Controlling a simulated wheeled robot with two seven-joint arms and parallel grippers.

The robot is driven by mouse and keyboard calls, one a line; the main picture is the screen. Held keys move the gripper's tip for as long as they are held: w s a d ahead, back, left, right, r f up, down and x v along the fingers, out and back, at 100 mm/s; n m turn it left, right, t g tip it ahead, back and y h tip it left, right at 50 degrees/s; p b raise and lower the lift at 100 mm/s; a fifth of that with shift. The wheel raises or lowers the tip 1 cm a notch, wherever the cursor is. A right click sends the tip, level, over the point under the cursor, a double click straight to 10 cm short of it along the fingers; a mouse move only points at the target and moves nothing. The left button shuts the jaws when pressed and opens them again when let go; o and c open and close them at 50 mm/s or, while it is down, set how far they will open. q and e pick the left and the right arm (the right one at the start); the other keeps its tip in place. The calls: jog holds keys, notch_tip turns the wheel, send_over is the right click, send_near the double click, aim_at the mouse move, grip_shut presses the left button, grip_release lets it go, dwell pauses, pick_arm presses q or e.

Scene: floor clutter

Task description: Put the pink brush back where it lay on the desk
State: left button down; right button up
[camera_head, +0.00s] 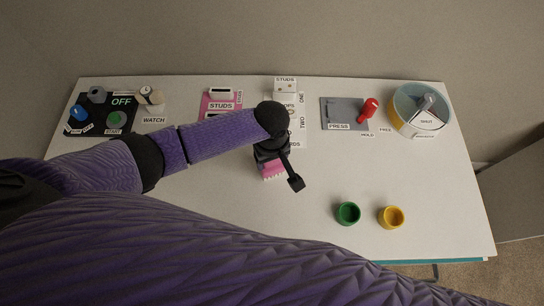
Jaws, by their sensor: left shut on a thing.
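The pink brush (271,170) shows just below my left gripper (279,163), its pale bristles toward the desk. My left gripper is shut on it, near the middle of the white desk (230,205). The arm and the dark wrist hide the upper part of the brush. I cannot tell whether the bristles touch the desk top. My right gripper is not in the picture.
Along the back stand a black OFF panel (122,101), a pink STUDS panel (222,106), a white panel (285,84), a grey PRESS plate with a red handle (370,107) and a round WAIT dial (407,104). Green (347,213) and yellow (391,217) cups stand front right.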

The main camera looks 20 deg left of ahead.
pick_arm(q)
grip_release()
notch_tip(320, 180, up, 12)
jog(key=p, duration=0.5)
jog(key=shift+p, duration=0.3)
jog(key=shift+s, duration=0.1)
